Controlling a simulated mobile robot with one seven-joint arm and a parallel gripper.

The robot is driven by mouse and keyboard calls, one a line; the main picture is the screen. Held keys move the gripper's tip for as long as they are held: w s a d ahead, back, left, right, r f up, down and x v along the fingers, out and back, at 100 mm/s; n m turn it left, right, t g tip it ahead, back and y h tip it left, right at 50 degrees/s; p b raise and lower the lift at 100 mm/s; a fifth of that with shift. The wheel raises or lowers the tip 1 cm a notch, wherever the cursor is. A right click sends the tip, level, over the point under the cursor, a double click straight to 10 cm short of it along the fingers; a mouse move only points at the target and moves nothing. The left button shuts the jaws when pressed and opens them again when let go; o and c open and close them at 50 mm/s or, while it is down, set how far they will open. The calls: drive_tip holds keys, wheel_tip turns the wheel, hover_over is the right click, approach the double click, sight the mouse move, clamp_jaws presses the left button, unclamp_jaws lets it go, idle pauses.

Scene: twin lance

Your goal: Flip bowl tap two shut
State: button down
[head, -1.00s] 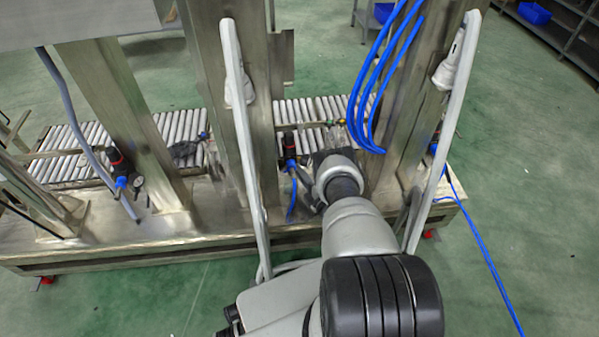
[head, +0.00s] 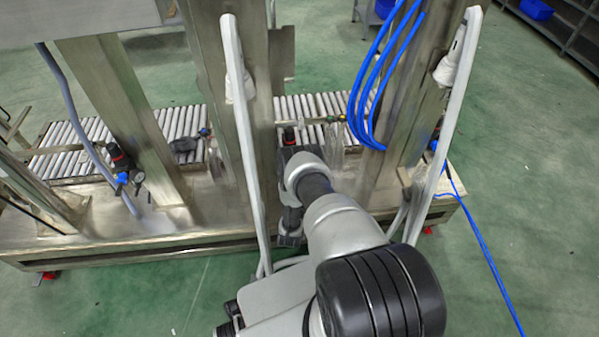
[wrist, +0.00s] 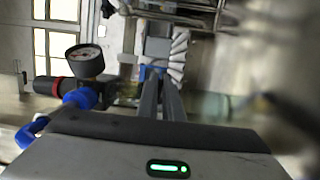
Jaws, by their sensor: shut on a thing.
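In the wrist view, my gripper (wrist: 161,84) reaches up the middle with its two dark fingers close together. The fingertips are at a small blue part (wrist: 150,71), which looks like the tap's handle. The gripper is shut on it, though the fingers cover much of the grip. A grey block (wrist: 158,46) sits just beyond the fingertips. The tap body and how far its handle is turned cannot be made out. In the head view, my arm hides the fingers and the tap.
A pressure gauge (wrist: 85,59) with a blue fitting (wrist: 80,97) stands close left of my fingers. Steel posts (head: 225,110) and pale upright bars (head: 243,130) flank my arm. Blue hoses (head: 366,95) hang to the right. A roller conveyor (head: 75,150) runs behind.

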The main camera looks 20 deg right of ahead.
drive_tip(key=shift+a+m+g+h, duration=0.15)
drive_tip(key=shift+m+g+h, duration=0.6)
drive_tip(key=shift+h, duration=0.25)
drive_tip(key=shift+r, duration=0.1)
drive_tip(key=c, duration=2.2)
unclamp_jaws()
drive_tip(key=shift+s, duration=0.15)
